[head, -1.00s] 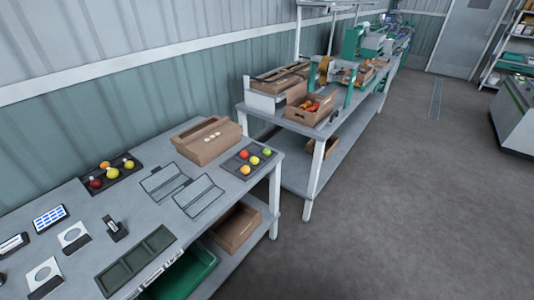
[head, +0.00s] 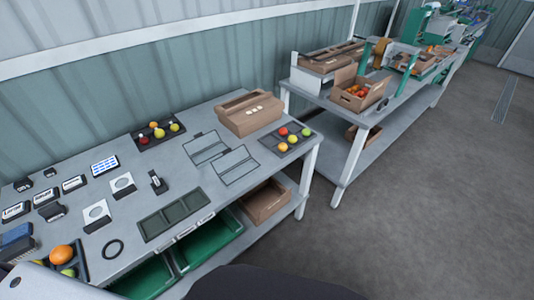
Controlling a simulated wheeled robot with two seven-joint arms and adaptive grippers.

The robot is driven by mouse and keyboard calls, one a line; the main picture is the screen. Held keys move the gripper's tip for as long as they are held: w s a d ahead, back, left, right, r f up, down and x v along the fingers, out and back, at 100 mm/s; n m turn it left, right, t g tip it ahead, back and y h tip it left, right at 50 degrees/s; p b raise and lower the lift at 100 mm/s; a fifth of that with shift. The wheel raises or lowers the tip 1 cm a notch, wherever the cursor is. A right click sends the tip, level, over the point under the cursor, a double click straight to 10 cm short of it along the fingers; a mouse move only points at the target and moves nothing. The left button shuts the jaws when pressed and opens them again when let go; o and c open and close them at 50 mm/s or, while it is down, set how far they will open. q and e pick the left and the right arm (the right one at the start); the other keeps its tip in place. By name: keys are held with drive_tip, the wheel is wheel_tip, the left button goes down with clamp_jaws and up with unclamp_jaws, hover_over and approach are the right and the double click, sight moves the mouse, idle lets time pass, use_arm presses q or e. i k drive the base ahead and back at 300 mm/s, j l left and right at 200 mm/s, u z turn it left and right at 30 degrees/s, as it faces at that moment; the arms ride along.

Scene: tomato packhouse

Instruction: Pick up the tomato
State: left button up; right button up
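Several red, orange, yellow and green round fruits show in the head view, and I cannot tell which one is the task's tomato. A dark tray (head: 148,144) at the back of the near table holds a red one (head: 159,133) among yellow and orange ones. A dark tray (head: 268,141) at the table's right end holds another red one (head: 283,131) with yellow, orange and green ones. A third tray (head: 83,264) at the lower left holds an orange one (head: 61,255) and green ones, cut by the frame's lower left. Neither of my grippers is in view.
A cardboard box (head: 240,121) stands between the two farther trays. An open carton of red fruit (head: 350,103) is on the second table. Small devices, cards, flat frames and an empty green tray (head: 158,223) cover the near table. Floor to the right is clear.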

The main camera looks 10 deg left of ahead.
sight(306, 132)
drive_tip(key=i+l, duration=0.15)
drive_tip(key=i, duration=0.3)
drive_tip(key=i+l+z, duration=0.1)
drive_tip(key=i, duration=0.35)
drive_tip(key=k, duration=0.15)
drive_tip(key=z, duration=0.3)
drive_tip(key=i+u, duration=0.15)
drive_tip(key=u, duration=0.15)
